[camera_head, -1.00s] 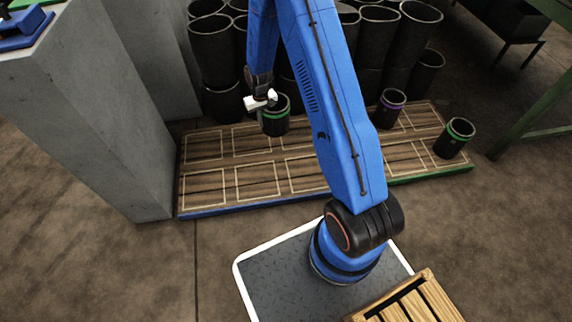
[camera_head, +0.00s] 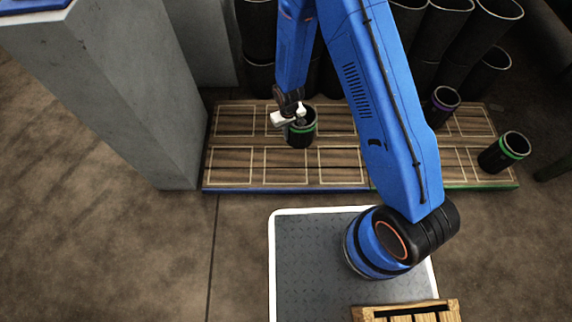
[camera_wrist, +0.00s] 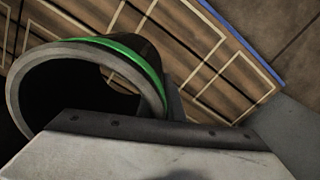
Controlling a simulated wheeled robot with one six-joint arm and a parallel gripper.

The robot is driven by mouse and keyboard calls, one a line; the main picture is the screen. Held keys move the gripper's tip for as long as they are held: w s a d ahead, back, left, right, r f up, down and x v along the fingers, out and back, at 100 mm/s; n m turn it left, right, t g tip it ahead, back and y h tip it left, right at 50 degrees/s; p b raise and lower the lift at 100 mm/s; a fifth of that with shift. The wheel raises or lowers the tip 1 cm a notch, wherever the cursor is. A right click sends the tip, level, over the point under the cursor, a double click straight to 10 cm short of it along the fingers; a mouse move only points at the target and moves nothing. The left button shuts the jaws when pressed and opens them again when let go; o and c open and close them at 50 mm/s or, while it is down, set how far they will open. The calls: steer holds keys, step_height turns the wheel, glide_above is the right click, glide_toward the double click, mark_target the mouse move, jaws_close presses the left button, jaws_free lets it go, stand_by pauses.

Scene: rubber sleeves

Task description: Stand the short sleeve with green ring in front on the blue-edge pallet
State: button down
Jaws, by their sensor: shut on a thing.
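My gripper (camera_head: 291,117) is shut on the wall of a short black sleeve with a green ring (camera_head: 302,136), and the sleeve is upright. The sleeve's open mouth and green ring (camera_wrist: 130,58) fill the left of the wrist view; the jaw covers part of its near wall. The sleeve is over the blue-edge pallet (camera_head: 285,189), around its middle columns. I cannot tell whether its base touches the boards. The blue edge (camera_wrist: 240,40) also shows in the wrist view. The pallet's front row of outlined cells looks empty.
Another green-ringed sleeve (camera_head: 503,152) stands at the right end of the green-edge pallet (camera_head: 480,186). A purple-ringed sleeve (camera_head: 441,107) stands behind it to the left. Tall black sleeves (camera_head: 444,30) crowd the back. A grey concrete block (camera_head: 125,90) borders the pallet's left.

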steer(key=s+a+f+n, duration=0.2)
steer(key=s+a, duration=0.4)
steer(key=s, duration=0.1)
glide_above(275, 171)
steer(key=shift+f, duration=4.95)
steer(key=shift+f, duration=0.1)
steer(key=c, duration=1.9)
jaws_free()
